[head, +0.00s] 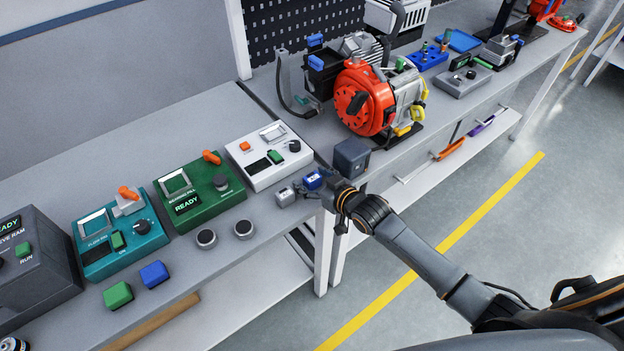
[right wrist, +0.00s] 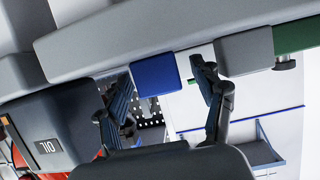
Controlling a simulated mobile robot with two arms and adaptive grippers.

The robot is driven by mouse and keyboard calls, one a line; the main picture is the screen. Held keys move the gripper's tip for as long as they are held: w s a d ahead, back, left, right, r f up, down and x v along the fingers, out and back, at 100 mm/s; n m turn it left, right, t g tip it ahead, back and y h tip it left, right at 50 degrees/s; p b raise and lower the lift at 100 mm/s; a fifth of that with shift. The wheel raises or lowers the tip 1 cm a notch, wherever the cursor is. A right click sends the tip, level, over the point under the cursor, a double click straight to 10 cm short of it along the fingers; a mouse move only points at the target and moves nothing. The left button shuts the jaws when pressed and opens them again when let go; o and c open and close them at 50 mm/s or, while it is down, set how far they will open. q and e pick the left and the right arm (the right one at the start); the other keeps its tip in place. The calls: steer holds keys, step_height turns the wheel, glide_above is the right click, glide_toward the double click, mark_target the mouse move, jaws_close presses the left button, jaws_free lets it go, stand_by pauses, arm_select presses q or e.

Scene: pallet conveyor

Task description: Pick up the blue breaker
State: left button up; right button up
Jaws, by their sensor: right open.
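A small blue block (head: 313,180), looking like the blue breaker, sits at the front edge of the bench. In the right wrist view the blue block (right wrist: 155,76) shows between the two fingers. My right gripper (head: 320,184) is open around it, with a gap visible on the right finger's side; I cannot tell whether the left finger touches it. A second blue block (head: 154,273) lies further left on the bench, next to a green block (head: 118,294). My left gripper is not in view.
A grey block (head: 286,196) stands just left of the gripper, and a dark box (head: 351,157) just right of it. The dark box is marked OIL in the right wrist view (right wrist: 45,135). A white device (head: 268,155) and a red engine (head: 364,99) stand behind.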

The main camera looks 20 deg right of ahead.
steer(key=shift+c, duration=1.1)
steer(key=c, duration=1.1)
steer(key=shift+o, duration=0.2)
